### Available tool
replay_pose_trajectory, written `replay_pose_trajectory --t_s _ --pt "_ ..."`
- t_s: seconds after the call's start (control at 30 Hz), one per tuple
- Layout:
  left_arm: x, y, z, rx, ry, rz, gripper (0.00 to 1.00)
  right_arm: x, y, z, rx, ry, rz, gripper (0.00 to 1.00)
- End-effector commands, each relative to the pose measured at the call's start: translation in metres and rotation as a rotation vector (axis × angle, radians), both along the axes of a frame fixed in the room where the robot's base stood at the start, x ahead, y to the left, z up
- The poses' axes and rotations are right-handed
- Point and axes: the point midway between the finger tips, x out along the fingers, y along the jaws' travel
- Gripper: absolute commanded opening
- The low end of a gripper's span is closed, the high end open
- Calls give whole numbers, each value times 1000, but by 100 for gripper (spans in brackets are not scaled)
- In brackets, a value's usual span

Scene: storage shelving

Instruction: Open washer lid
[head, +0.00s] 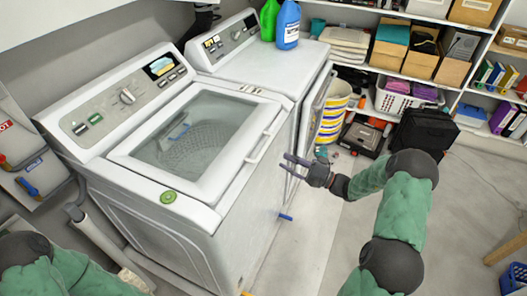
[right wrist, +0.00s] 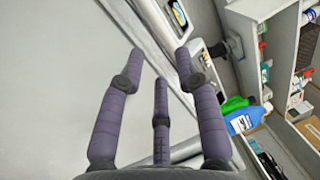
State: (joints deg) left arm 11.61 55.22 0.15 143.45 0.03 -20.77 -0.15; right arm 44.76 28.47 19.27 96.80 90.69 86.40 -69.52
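The washer (head: 185,240) stands at the left in the head view. Its lid (head: 215,180) lies shut, with a white frame and a clear window over the drum. A white handle (head: 265,135) runs along the lid's right edge. My right gripper (head: 287,163) is open and empty, just right of the washer's front, its fingers pointing left toward it, apart from the handle. In the right wrist view my right gripper (right wrist: 160,62) shows spread fingers with nothing between them, against a white surface. My left gripper is out of view.
A second white machine (head: 265,65) stands behind the washer, with a door panel (head: 317,110) out at its front. Green (head: 269,18) and blue (head: 288,25) bottles stand on it. Shelves with boxes and a striped bucket (head: 334,110) are behind. The floor on the right is mostly clear.

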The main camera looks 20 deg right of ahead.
Motion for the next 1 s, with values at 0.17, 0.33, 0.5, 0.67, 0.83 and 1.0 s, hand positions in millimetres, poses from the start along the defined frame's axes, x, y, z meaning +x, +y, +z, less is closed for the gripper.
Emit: replay_pose_trajectory --t_s 0.17,0.33,0.5,0.67,0.83,1.0 --pt "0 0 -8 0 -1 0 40 21 21 4 -1 1 6 33" --pt "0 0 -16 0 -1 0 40 43 41 9 -1 2 7 33" --pt "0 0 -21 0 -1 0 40 61 56 14 0 3 6 33" --pt "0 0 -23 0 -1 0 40 70 64 16 0 4 5 33" --pt "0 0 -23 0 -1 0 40 72 66 17 0 5 4 33" --pt "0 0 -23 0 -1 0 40 72 66 17 0 5 4 33"
